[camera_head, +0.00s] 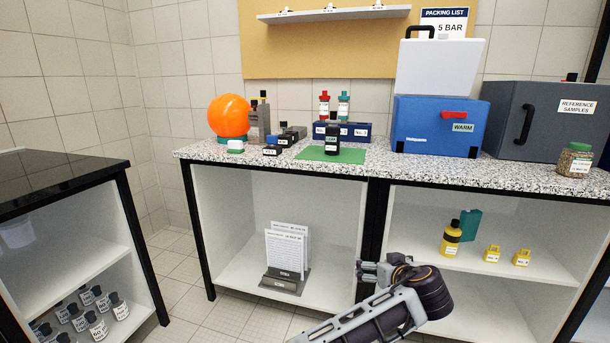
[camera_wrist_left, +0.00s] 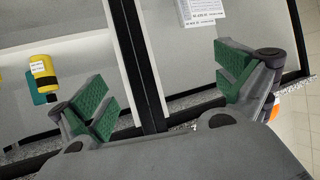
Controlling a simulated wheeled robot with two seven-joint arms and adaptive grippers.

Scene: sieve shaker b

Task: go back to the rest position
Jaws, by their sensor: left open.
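My left gripper (camera_head: 366,271) is in front of the counter, below the worktop and near the black post between the two open bays. In the left wrist view its two green-padded fingers (camera_wrist_left: 166,84) are wide apart, with nothing between them. The black post and pale cabinet panels lie beyond the fingers. My left arm comes up from the bottom edge in the head view. My right gripper is not in either view.
The speckled worktop (camera_head: 220,152) holds an orange ball (camera_head: 229,115), a dark bottle on a green mat (camera_head: 347,156), and a blue box (camera_head: 430,127). A yellow bottle (camera_head: 451,239) stands on the right shelf. A paper stand (camera_head: 287,255) is in the left bay.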

